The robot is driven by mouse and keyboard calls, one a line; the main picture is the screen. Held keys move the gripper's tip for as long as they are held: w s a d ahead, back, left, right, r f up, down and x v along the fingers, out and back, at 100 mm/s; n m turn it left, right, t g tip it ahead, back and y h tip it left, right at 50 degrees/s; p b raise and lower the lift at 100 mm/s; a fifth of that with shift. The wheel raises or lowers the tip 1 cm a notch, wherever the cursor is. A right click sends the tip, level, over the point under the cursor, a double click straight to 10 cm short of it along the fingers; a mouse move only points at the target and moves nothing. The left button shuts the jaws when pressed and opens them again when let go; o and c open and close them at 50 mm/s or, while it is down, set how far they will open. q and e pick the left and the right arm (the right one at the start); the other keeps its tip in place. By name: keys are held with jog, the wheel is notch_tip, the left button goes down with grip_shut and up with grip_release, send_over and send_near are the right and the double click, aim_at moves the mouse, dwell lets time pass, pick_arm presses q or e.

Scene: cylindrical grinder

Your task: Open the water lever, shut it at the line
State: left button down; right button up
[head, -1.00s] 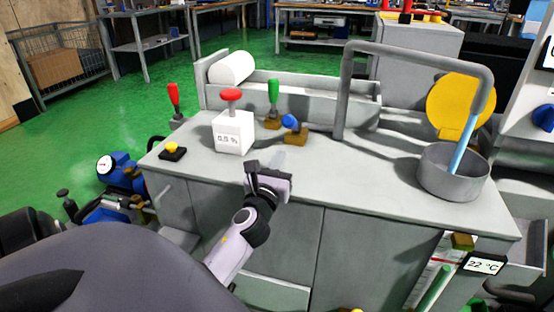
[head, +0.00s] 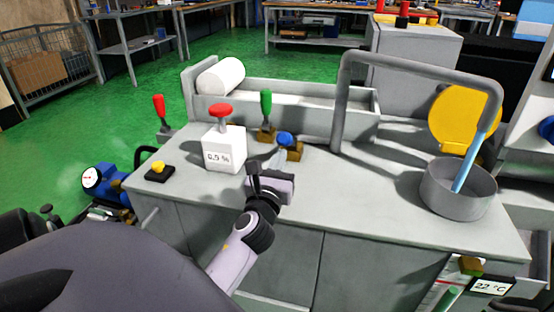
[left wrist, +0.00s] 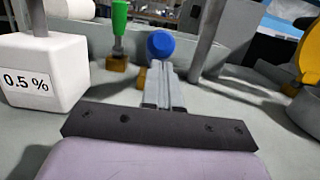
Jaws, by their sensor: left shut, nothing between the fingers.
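The blue-knobbed lever (head: 286,139) on a brass block stands on the grey machine top; I cannot tell for sure that it is the water lever. My left gripper (head: 284,160) is shut and empty, its fingertips just in front of the blue knob. In the left wrist view the shut fingers (left wrist: 162,75) point at the blue knob (left wrist: 160,44) and hide its base; contact cannot be told. A light-blue stream or rod (head: 468,160) runs from the grey pipe's end into a round basin (head: 440,192). My right gripper is out of view.
Close by stand a green-handled lever (head: 266,106), a white box (head: 225,150) with a red knob reading 0.5 %, and a red-handled lever (head: 159,110). A grey pipe (head: 341,105) rises to the right. A gauge with a green column (head: 450,300) is at lower right.

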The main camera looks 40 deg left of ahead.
pick_arm(q)
jog(key=shift+w+r, duration=0.2)
jog(key=shift+r, duration=0.05)
jog(key=shift+a+r, duration=0.1)
jog(key=shift+r, duration=0.05)
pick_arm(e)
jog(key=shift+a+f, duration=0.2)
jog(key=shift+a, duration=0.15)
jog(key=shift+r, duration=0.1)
